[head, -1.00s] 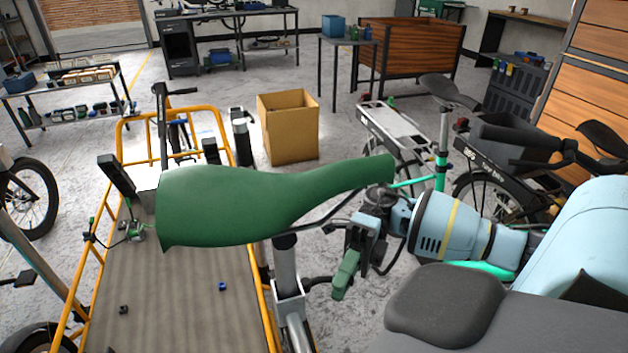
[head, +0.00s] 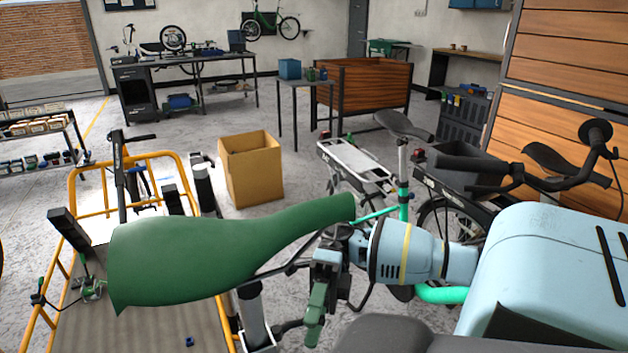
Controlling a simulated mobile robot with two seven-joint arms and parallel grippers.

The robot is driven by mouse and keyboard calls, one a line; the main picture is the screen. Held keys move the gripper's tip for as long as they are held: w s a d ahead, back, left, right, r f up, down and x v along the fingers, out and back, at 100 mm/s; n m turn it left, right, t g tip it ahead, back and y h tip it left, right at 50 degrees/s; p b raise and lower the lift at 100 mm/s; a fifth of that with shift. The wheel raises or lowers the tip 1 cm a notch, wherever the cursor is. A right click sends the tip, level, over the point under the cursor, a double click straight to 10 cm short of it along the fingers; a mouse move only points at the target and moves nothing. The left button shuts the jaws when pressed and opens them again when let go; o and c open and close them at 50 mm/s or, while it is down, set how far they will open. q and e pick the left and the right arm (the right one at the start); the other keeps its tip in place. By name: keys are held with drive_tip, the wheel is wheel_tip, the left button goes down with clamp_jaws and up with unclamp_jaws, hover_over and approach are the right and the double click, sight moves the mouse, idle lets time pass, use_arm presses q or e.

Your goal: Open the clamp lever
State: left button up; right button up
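A green saddle (head: 190,258) stands on a silver seat post (head: 254,315) in the foreground of the head view. A dark lever-like part (head: 289,326) juts out to the right beside the post, near the bottom edge; I cannot make out its exact position. The clamp around the post is mostly cut off by the frame edge. My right gripper (head: 318,312) hangs below the saddle's nose, right of the post, with green fingers pointing down. The fingers overlap from this angle, so their gap is hidden. I see nothing held between them. My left gripper is out of view.
An orange-framed cargo bed (head: 185,165) lies at the left. An open cardboard box (head: 252,170) stands on the floor behind the saddle. A bike with a silver rear rack (head: 355,165) and a dark crate (head: 455,170) are behind my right arm. Open floor lies behind the box.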

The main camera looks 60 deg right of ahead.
drive_tip(key=b+v, duration=0.2)
drive_tip(key=v, duration=0.5)
drive_tip(key=shift+w+d, duration=0.15)
drive_tip(key=shift+d, duration=0.25)
idle(0.4)
